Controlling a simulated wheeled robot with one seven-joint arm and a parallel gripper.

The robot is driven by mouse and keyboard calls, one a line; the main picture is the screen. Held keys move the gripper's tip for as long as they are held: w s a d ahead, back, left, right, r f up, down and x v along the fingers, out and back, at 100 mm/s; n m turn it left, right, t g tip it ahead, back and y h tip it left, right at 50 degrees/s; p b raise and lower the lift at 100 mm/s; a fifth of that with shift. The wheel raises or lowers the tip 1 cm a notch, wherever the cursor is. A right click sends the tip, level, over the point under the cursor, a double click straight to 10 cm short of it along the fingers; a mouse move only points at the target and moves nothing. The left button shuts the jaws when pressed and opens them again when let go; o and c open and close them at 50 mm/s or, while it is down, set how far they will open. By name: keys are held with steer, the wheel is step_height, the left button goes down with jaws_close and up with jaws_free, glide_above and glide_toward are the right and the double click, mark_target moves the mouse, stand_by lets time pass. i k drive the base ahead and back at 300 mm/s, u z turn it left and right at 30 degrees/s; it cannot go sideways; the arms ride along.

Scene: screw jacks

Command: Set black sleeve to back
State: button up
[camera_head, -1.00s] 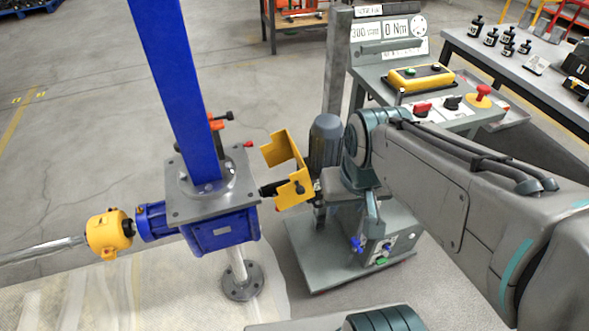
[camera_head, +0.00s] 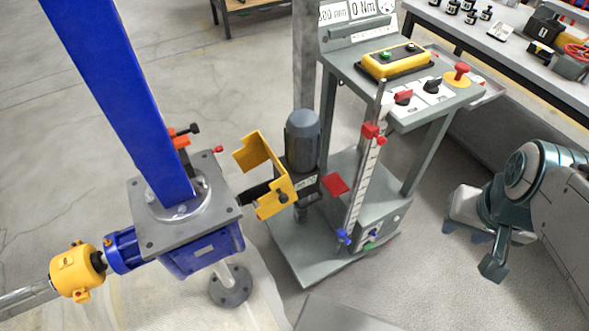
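A black piece (camera_head: 228,196), which looks like the black sleeve, shows between the blue gearbox (camera_head: 205,250) and an open yellow guard (camera_head: 265,168). The guard hides part of it, so I cannot tell its exact position along the shaft. My gripper (camera_head: 462,232) is at the right, low over the floor, well apart from the sleeve and guard. Its fingers are small and partly hidden, and I cannot tell whether they are open.
A grey motor (camera_head: 303,140) stands beside the guard. A vertical scale (camera_head: 364,185) with red and blue clamps rises in front of the control stand (camera_head: 345,75). A blue column (camera_head: 120,90) rises from the gearbox. Floor between the stand and my arm is clear.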

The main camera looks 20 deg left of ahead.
mark_target(248, 196)
steer(key=k, duration=1.05)
steer(key=u, duration=1.05)
steer(key=i, duration=0.5)
steer(key=u, duration=0.1)
